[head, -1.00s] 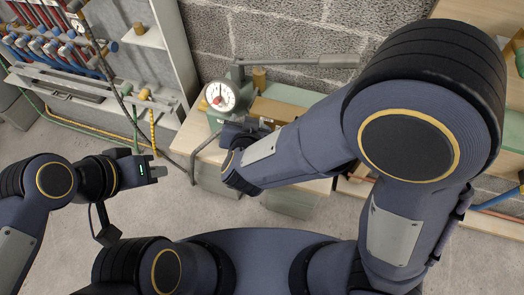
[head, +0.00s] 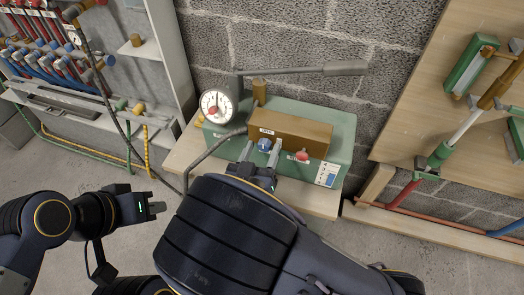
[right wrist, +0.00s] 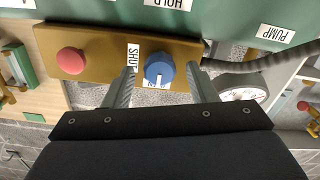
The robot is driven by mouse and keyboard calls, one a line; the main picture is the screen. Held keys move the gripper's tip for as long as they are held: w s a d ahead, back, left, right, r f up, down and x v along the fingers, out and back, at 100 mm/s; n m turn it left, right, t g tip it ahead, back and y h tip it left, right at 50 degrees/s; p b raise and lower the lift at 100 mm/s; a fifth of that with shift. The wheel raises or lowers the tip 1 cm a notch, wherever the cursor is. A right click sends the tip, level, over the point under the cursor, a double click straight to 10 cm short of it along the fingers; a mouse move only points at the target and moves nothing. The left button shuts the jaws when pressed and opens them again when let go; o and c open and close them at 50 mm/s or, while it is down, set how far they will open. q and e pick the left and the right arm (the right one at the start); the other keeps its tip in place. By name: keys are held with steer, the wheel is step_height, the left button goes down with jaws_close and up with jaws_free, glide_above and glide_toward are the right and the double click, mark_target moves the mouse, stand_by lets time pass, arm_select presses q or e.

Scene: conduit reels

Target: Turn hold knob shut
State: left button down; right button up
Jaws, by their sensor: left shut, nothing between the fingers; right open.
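The blue knob (head: 265,144) sits on the brown block (head: 305,130) of the green pump unit (head: 340,140). It also shows in the right wrist view (right wrist: 158,68), below a HOLD label (right wrist: 168,3) and beside a SHUT label (right wrist: 133,57). A white mark is on its lower part. My right gripper (head: 260,156) is open, its fingers on either side of the blue knob; I cannot tell whether they touch it. My left gripper (head: 158,208) is shut and empty, over the floor at the left, away from the unit.
A red knob (head: 302,155) is beside the blue one on the same block. A dial gauge (head: 215,104), a long grey lever (head: 320,70) and a hose (head: 205,158) are close by. A rack of tools and hoses (head: 75,60) stands at left; a wooden board with tools (head: 440,90) at right.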

steer(key=shift+w+d, duration=0.1)
steer(key=shift+w, duration=0.25)
steer(key=c, duration=1)
